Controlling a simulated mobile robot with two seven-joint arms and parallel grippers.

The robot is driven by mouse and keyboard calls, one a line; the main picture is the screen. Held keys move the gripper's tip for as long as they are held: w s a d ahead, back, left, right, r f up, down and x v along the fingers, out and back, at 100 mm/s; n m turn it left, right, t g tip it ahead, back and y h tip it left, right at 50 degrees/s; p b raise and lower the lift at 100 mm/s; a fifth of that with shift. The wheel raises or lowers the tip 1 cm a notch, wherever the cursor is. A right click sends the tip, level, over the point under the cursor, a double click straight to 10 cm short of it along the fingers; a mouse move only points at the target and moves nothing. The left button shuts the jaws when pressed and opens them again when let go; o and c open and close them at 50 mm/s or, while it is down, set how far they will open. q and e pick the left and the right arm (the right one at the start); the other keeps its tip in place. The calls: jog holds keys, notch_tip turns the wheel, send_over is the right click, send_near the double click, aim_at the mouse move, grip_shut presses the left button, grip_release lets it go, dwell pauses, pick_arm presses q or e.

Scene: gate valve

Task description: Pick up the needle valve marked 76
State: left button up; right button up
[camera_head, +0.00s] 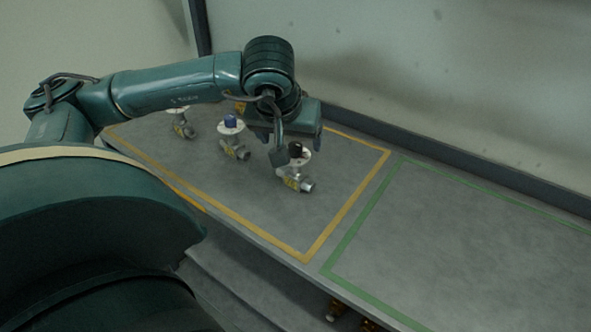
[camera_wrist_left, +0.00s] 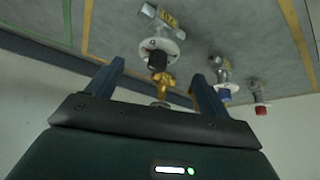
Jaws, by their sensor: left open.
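Three pale metal valves stand in a yellow-outlined area of the grey table. The right one (camera_head: 294,178) has a dark knob and a yellow tag; it also shows in the wrist view (camera_wrist_left: 161,45). The middle valve (camera_head: 231,132) has a blue knob and also shows in the wrist view (camera_wrist_left: 222,78). The left valve (camera_head: 182,124) is partly hidden by my arm; in the wrist view a red-knobbed valve (camera_wrist_left: 258,97) shows. I cannot read the tags surely. My left gripper (camera_head: 297,148) is open over the dark-knobbed valve, whose knob appears between its fingers (camera_wrist_left: 157,72). My right gripper is not in view.
A green-outlined area (camera_head: 470,245) to the right is empty. A wall with a dark ledge (camera_head: 460,165) runs behind the table. Brass-coloured objects (camera_head: 336,309) show low beneath the front edge. The middle valve stands near the gripper's left side.

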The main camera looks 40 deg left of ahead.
aim_at(295, 146)
pick_arm(q)
jog(key=shift+w+p+x, duration=0.2)
jog(key=shift+p+x, duration=0.35)
jog(key=shift+x, duration=2.55)
jog(key=shift+d+r, duration=0.1)
jog(key=shift+c, duration=0.3)
jog(key=shift+r, duration=0.1)
jog(key=c, duration=1.7)
